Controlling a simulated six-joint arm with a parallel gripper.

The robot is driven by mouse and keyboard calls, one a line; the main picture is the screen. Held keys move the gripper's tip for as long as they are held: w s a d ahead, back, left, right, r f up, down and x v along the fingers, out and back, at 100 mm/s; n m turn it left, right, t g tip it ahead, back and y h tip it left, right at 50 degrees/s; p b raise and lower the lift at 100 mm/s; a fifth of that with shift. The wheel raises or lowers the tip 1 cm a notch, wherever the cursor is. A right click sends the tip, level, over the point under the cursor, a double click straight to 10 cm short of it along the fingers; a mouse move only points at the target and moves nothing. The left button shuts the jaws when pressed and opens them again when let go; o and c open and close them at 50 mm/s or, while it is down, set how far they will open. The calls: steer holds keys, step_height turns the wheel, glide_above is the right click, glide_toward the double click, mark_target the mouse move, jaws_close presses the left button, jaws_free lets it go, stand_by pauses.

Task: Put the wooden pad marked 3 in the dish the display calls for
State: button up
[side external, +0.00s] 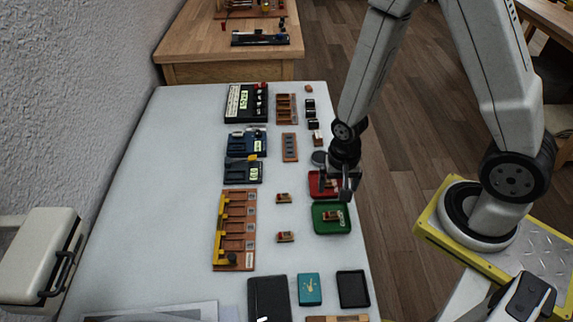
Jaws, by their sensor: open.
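Small wooden pads with red tops lie on the white table: one (283,198) and another (285,237) left of the dishes. A similar pad (333,215) is in the green dish (318,229). The red dish (315,188) is just behind it, partly covered by my gripper; a small pale and red piece shows in it, but I cannot tell what it is. My gripper (347,190) is open, at the right side of the red dish; its height is unclear. The pad numbers are too small to read. Several devices have lit displays, including one (243,170); their text is unclear.
A wooden rack with a yellow bar (235,230) stands left of the pads. A dark round piece (319,158) is behind the red dish. A black case (268,298), teal box (310,289) and black tray (353,289) are at the front. The table's left side is mostly clear.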

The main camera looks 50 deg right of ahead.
step_height(320, 180, up, 13)
steer(key=w+d+n+t, duration=0.1)
steer(key=n+t, duration=0.1)
steer(key=n, duration=0.7)
steer(key=shift+r+t, duration=0.2)
steer(key=shift+t, duration=0.1)
stand_by(0.6)
